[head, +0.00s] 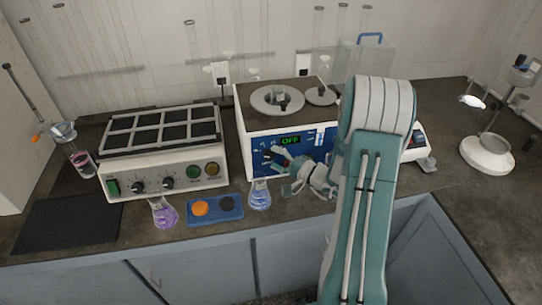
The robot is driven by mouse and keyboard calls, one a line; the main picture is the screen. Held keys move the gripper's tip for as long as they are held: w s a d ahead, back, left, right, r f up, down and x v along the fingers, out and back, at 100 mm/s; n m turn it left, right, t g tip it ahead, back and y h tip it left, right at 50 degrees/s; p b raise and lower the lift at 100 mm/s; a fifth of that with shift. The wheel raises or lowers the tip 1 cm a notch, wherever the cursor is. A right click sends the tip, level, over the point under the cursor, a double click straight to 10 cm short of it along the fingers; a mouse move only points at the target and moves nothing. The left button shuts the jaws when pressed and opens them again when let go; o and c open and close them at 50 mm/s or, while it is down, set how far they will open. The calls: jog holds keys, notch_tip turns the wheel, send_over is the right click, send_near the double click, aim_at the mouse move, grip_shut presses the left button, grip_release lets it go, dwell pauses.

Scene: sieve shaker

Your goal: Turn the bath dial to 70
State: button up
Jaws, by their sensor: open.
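The water bath (243,118) is a white box with a blue front panel and round lids on top. Its small green display (290,140) reads OFF. My gripper (281,172) is open in front of the lower part of the blue panel, and its fingers point toward the panel. The gripper and my arm cover part of the panel. I cannot make out the dial clearly, nor whether the fingers touch it.
A flask of blue liquid (259,196) stands close below my gripper, beside a blue tray (229,216) with an orange disc. A shaker (161,150) and a purple flask (164,214) are at left. A white-based stand (487,155) is at right.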

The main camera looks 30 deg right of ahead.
jog(key=shift+x, duration=0.8)
jog(key=c, duration=1.1)
jog(key=shift+c, duration=0.2)
jog(key=shift+s+f+m, duration=0.1)
jog(key=shift+m, duration=0.2)
jog(key=shift+f+m+t+y, duration=0.15)
jog(key=shift+m+t+y, duration=0.15)
jog(key=shift+m+t, duration=0.7)
jog(key=shift+a+m+t+h, duration=0.1)
jog(key=shift+m+t+h, duration=0.3)
jog(key=shift+m+t, duration=1.7)
jog(key=shift+m, duration=0.5)
